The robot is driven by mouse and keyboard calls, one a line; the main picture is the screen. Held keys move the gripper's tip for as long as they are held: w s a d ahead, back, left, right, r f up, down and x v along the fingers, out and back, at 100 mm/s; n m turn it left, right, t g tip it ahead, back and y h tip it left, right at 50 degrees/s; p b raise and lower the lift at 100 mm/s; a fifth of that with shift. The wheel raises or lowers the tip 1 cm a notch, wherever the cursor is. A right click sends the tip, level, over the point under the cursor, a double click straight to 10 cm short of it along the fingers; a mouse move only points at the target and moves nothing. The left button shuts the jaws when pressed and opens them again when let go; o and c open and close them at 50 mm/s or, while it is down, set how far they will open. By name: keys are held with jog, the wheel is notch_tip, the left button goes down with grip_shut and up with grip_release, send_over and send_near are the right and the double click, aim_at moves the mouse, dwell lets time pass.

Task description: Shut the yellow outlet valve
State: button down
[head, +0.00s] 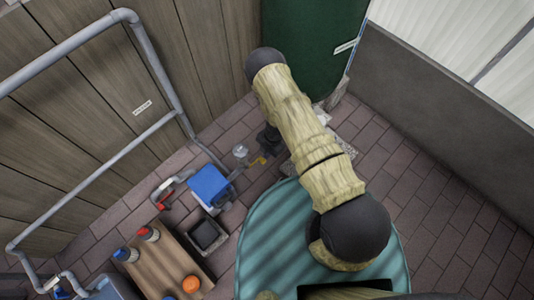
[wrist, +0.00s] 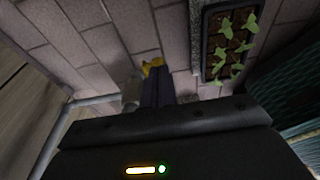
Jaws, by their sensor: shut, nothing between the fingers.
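The yellow outlet valve handle (head: 259,160) is a small yellow piece low down near the paving, left of my arm in the head view. In the wrist view the yellow handle (wrist: 153,65) shows just beyond the tips of my gripper (wrist: 154,80). The dark fingers are together with nothing between them. In the head view my gripper (head: 268,143) is mostly hidden by my arm, just above the yellow handle. I cannot tell whether the fingertips touch the handle. Part of the handle and the valve body is hidden.
A blue box (head: 209,185) stands left of the valve. A planter tray with green seedlings (wrist: 204,40) lies right of my fingers. A red valve handle (head: 163,204), grey pipes (head: 85,34), a dark green tank (head: 310,50) and a wooden table (head: 160,270) are nearby. Paving at right is clear.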

jog(key=w+d+p+v, duration=0.2)
jog(key=p+v, duration=0.3)
jog(key=v, duration=0.8)
jog(key=shift+d+f+p, duration=0.2)
jog(key=shift+p, duration=0.2)
